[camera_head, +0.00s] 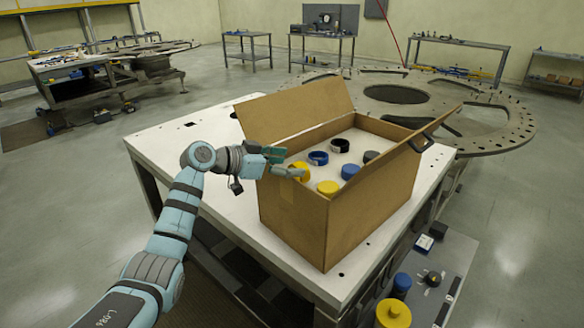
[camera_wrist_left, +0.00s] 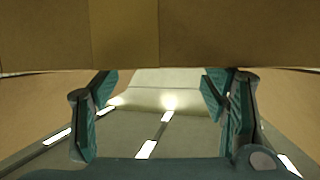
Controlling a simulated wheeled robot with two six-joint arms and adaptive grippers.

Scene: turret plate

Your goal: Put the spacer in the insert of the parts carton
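The open parts carton (camera_head: 290,226) stands on the white table in the head view. Its white insert (camera_head: 345,135) holds several round pieces: a yellow one (camera_head: 327,187), a blue one (camera_head: 350,171), a dark blue ring (camera_head: 318,157), a black ring (camera_head: 340,145) and a grey one (camera_head: 371,156). I cannot tell which round piece is the spacer. My left gripper (camera_head: 286,162) is at the carton's left side, close to another yellow piece (camera_head: 299,169). In the left wrist view its fingers (camera_wrist_left: 160,115) are apart with nothing between them, and brown cardboard (camera_wrist_left: 160,35) fills the top. My right gripper is out of view.
The carton's raised flap (camera_head: 293,110) stands behind the insert. A side cart at lower right holds a yellow cylinder (camera_head: 393,314), a blue cylinder (camera_head: 401,283) and a black knob (camera_head: 432,278). The white table (camera_head: 190,150) is bare left of the carton. A large round plate (camera_head: 490,125) lies behind.

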